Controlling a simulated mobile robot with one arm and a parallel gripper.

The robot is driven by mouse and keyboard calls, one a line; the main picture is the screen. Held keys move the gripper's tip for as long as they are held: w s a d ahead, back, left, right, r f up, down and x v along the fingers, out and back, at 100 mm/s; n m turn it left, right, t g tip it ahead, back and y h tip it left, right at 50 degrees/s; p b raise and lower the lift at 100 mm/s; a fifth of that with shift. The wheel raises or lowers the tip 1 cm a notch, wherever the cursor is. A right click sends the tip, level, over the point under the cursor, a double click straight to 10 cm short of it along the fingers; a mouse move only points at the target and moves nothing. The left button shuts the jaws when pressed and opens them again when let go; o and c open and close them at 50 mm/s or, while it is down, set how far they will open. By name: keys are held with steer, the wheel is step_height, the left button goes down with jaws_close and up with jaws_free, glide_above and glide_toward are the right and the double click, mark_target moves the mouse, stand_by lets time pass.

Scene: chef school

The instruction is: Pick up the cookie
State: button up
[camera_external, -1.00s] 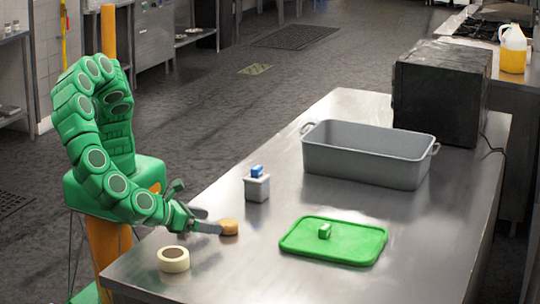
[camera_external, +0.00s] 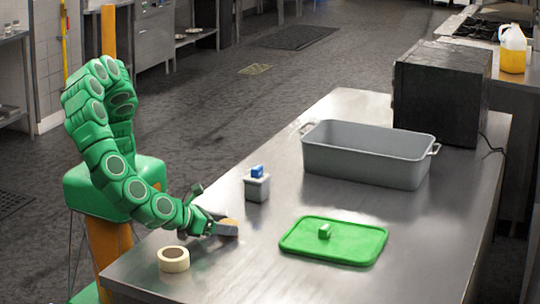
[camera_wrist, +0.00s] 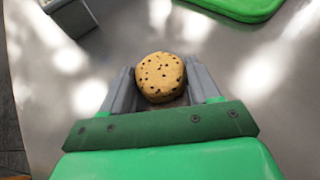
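The cookie (camera_wrist: 160,76) is round and tan with dark chips, and lies on the steel table. In the outside view the cookie (camera_external: 229,222) is partly hidden by my gripper (camera_external: 232,229). In the wrist view my gripper (camera_wrist: 160,80) has one grey finger on each side of the cookie. The fingers are apart, with the cookie between their ends. I cannot tell whether both fingers touch it.
A roll of tape (camera_external: 173,260) sits near the table's front left edge. A small grey container with a blue item (camera_external: 257,186) stands behind the gripper. A green tray (camera_external: 330,252) with a small green block lies to the right. A large grey bin (camera_external: 368,158) and black box (camera_external: 440,90) stand farther back.

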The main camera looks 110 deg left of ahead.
steer(key=c, duration=0.5)
steer(key=shift+r, duration=0.15)
steer(key=shift+c, duration=0.2)
